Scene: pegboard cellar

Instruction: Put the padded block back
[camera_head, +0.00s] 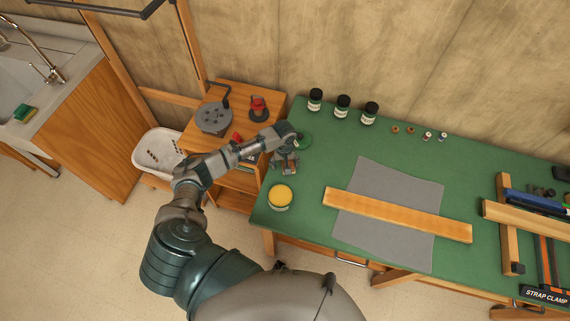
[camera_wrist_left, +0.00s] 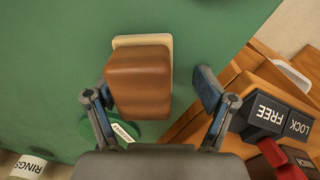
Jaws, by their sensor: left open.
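The padded block (camera_wrist_left: 139,82) shows in the left wrist view as a brown, rounded block on a thin cream layer, over the green bench top (camera_wrist_left: 45,70). My left gripper (camera_wrist_left: 153,92) is open, its fingers on either side of the block's near part. The left finger looks close to the block, and a gap shows at the right finger; I cannot tell whether either touches. In the head view my left gripper (camera_head: 287,163) is low over the bench's left end and mostly hides the block. My right gripper is not in view.
A round green labelled thing (camera_head: 304,140) sits close by the gripper. A yellow-topped tin (camera_head: 280,196) stands nearer the front edge. Dark jars (camera_head: 342,106) line the back. A wooden strip (camera_head: 398,215) lies across a grey cloth (camera_head: 385,180). A wooden cart (camera_head: 243,98) adjoins the left.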

